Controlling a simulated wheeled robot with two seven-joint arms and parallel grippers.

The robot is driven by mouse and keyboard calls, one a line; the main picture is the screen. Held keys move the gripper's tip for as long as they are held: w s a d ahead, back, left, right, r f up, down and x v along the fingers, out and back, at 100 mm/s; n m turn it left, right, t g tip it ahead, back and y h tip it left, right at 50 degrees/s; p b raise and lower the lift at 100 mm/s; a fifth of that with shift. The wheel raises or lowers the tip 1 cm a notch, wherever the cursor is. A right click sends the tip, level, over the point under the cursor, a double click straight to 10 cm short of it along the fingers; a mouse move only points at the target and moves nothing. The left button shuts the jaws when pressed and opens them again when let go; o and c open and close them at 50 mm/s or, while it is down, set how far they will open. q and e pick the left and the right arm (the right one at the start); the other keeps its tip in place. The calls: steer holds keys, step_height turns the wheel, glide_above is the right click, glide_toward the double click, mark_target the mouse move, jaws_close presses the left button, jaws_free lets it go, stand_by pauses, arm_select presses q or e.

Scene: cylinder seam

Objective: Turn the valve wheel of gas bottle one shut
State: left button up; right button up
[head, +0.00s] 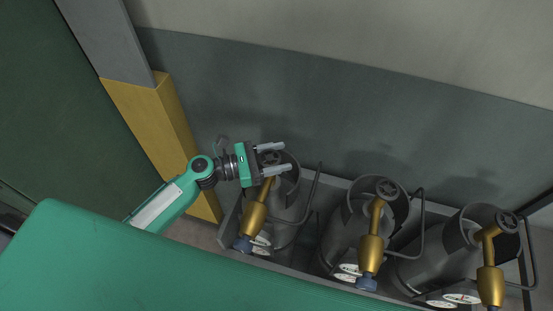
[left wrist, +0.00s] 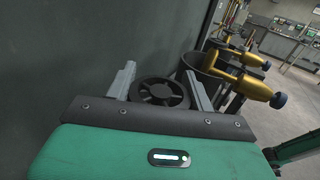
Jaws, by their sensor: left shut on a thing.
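The leftmost grey gas bottle (head: 289,207) stands in a rack, with a dark spoked valve wheel (head: 270,157) at its top and a brass fitting (head: 252,218) in front. My left gripper (head: 286,157) reaches in from the left, with its two grey fingers on either side of this wheel. In the left wrist view, the wheel (left wrist: 160,93) sits between the fingers (left wrist: 158,70), which are shut on it. The fingers hide part of its rim in the head view. No bottle number is readable. My right gripper is not in view.
Two more bottles with wheels, a middle one (head: 386,188) and a right one (head: 506,222), stand close by with brass fittings, gauges and bent pipes. A grey wall (head: 330,110) is close behind. A yellow-based post (head: 160,120) stands left of the rack.

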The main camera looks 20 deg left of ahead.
arm_select(q)
steer(key=m+g+h+b, duration=0.1)
steer(key=g, duration=0.1)
steer(key=m+g+h+b, duration=0.1)
steer(key=m+g, duration=0.1)
steer(key=g, duration=0.1)
steer(key=shift+s+f+b, duration=0.15)
steer(key=shift+s+b, duration=0.05)
steer(key=shift+b, duration=0.2)
steer(key=shift+s+m+g+b, duration=0.15)
steer(key=shift+m+g+b, duration=0.25)
steer(key=shift+m+g, duration=0.55)
steer(key=shift+s+m+g+b, duration=0.1)
steer(key=shift+m+g+b, duration=0.45)
steer(key=shift+g, duration=0.7)
steer(key=shift+r+m+g, duration=0.2)
steer(key=shift+m+g, duration=0.1)
steer(key=o, duration=1)
